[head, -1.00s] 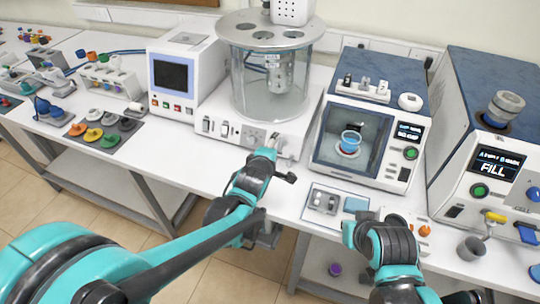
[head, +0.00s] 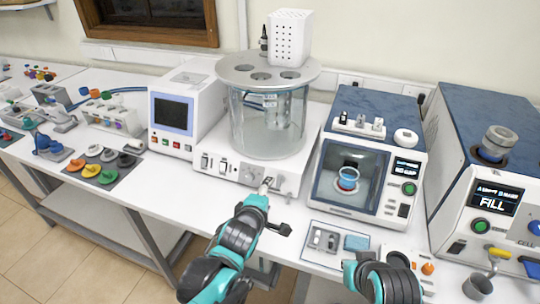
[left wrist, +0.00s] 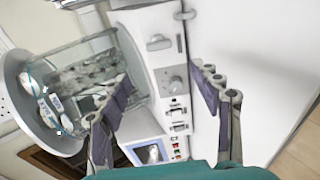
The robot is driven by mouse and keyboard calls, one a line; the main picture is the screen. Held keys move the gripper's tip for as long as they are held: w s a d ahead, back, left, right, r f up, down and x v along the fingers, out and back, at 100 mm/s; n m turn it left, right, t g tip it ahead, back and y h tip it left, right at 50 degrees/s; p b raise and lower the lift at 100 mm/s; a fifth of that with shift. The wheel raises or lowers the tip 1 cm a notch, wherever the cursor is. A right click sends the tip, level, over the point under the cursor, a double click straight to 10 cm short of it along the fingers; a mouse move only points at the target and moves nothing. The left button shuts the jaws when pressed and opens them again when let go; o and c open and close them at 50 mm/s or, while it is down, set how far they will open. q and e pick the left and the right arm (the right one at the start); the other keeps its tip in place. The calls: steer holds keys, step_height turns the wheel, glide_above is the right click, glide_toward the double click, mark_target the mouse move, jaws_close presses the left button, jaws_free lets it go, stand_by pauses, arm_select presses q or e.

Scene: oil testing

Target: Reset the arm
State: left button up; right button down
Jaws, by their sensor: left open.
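My left gripper (head: 272,206) is over the front edge of the bench in the head view, in front of the glass bath unit. In the left wrist view its two fingers (left wrist: 165,112) stand wide apart with nothing between them. Beyond them show the bath unit's front panel with its knob and switches. My right arm (head: 385,285) comes in at the bottom right of the head view, near the small tray. Its fingers cannot be made out.
The glass bath (head: 268,125) stands behind my left gripper. A blue-topped chamber (head: 335,208) holds a small blue cup (head: 348,178). A FILL machine (head: 458,215) stands at the right. A small tray (head: 312,256) lies near the bench edge. Colored knobs lie on a dark mat (head: 126,172) at the left.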

arm_select(q)
steer(key=s+a+f+m+g+y, duration=0.1)
steer(key=s+a+f+m+g, duration=0.1)
steer(key=s+a+m, duration=0.5)
steer(key=s+a+f+m+g+y, duration=0.1)
steer(key=s+a+f+m+g, duration=0.1)
steer(key=s+a+m, duration=0.6)
steer(key=s+g, duration=0.1)
steer(key=s, duration=0.1)
steer(key=shift+s+f+y, duration=0.2)
steer(key=shift+s+y, duration=0.1)
steer(key=shift+s, duration=0.1)
